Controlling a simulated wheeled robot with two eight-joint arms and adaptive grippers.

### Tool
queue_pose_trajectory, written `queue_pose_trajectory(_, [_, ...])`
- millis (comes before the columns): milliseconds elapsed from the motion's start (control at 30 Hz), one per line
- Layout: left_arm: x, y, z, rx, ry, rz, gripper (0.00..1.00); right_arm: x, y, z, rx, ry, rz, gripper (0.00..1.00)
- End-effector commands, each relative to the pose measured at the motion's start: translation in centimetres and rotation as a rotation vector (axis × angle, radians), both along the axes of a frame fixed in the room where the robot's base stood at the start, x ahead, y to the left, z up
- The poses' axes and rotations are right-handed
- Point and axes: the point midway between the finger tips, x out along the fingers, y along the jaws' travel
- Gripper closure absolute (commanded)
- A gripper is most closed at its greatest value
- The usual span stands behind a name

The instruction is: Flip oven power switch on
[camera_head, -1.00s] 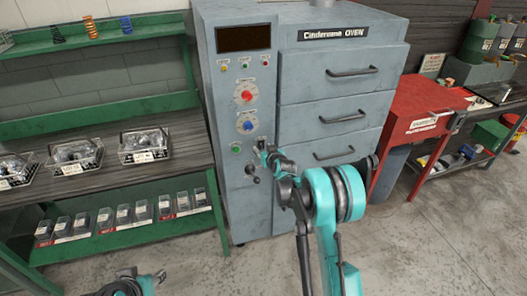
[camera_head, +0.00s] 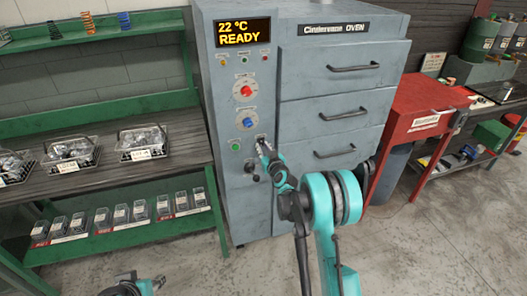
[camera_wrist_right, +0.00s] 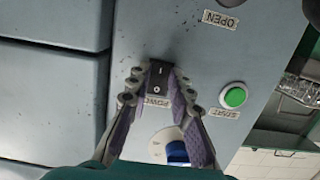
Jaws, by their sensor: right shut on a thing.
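The grey oven (camera_head: 342,55) stands in the middle of the head view. Its display (camera_head: 243,32) is lit and reads 22 °C READY. The small black power switch (camera_wrist_right: 158,78) shows in the right wrist view above its POWER label. My right gripper (camera_wrist_right: 160,86) has its fingers closed in on both sides of the switch. In the head view the right gripper (camera_head: 262,145) is at the panel's lower right and covers most of the switch. My left gripper (camera_head: 130,286) shows only in part at the bottom left, and its jaws cannot be made out.
A green start button (camera_wrist_right: 234,97) is beside the switch, and a blue knob (camera_wrist_right: 177,152) is close by. A red knob (camera_head: 243,91) is higher on the panel. A green shelf unit (camera_head: 105,240) is at left, a red cabinet (camera_head: 415,110) at right.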

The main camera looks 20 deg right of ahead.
Motion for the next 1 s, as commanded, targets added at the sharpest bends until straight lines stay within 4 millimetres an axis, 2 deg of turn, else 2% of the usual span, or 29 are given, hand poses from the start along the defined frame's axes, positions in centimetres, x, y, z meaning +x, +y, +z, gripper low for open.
queue_pose_trajectory(400, [0.0, 0.0, -0.2, 0.0, 0.0, 0.0, 0.6, 0.0, -0.1, 0.0, 0.0, -0.022, -0.005, 1.0])
queue_pose_trajectory(433, [0.0, 0.0, -0.2, 0.0, 0.0, 0.0, 0.6, 0.0, -0.1, 0.0, 0.0, -0.022, -0.005, 0.77])
queue_pose_trajectory(500, [0.0, 0.0, -0.2, 0.0, 0.0, 0.0, 0.6, 0.0, -0.1, 0.0, 0.0, -0.022, -0.005, 0.59])
queue_pose_trajectory(833, [0.0, 0.0, -0.2, 0.0, 0.0, 0.0, 0.6, -0.2, -0.1, 0.0, 0.0, -0.021, -0.005, 0.59])
queue_pose_trajectory(1000, [0.0, 0.0, -0.2, 0.0, 0.0, 0.0, 0.6, -2.1, -0.2, 0.3, 0.001, -0.021, -0.005, 0.59])
